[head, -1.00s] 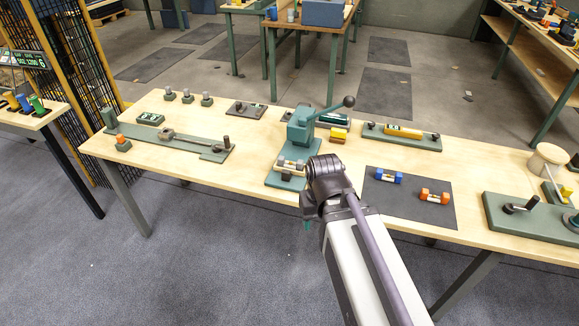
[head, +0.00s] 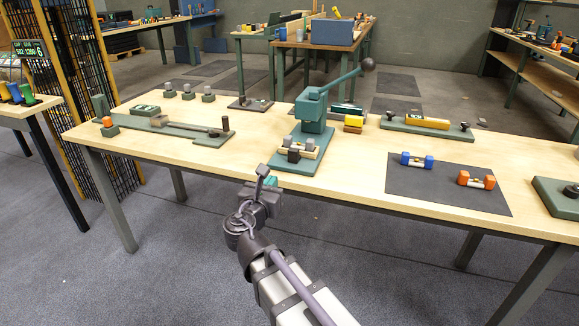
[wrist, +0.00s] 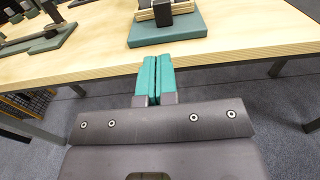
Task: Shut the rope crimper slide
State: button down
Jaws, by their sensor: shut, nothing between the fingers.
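The rope crimper is a green press (head: 312,112) on a green base plate (head: 289,166), with a long lever ending in a dark ball raised to the right. At its front sits a low carriage with cream bars and dark blocks (head: 298,150), which looks like the slide; how far it stands out is hard to tell. The wrist view shows the base plate's front (wrist: 165,32) at the top, with part of the carriage (wrist: 163,14) cut by the edge. My gripper (head: 270,181) has its teal fingers (wrist: 155,78) together and empty, off the table's front edge, short of the crimper.
A dark mat (head: 445,190) with a blue-ended piece (head: 416,160) and an orange-ended piece (head: 476,180) lies to the right. A long green fixture (head: 170,130) lies left. A yellow block (head: 353,123) stands right of the press. The wooden table's front edge (head: 230,177) is close to my gripper.

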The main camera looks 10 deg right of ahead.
aim_at(292, 153)
jog(key=x, duration=1.4)
jog(key=shift+d, duration=0.2)
jog(key=shift+x, duration=1.85)
jog(key=shift+s, duration=0.1)
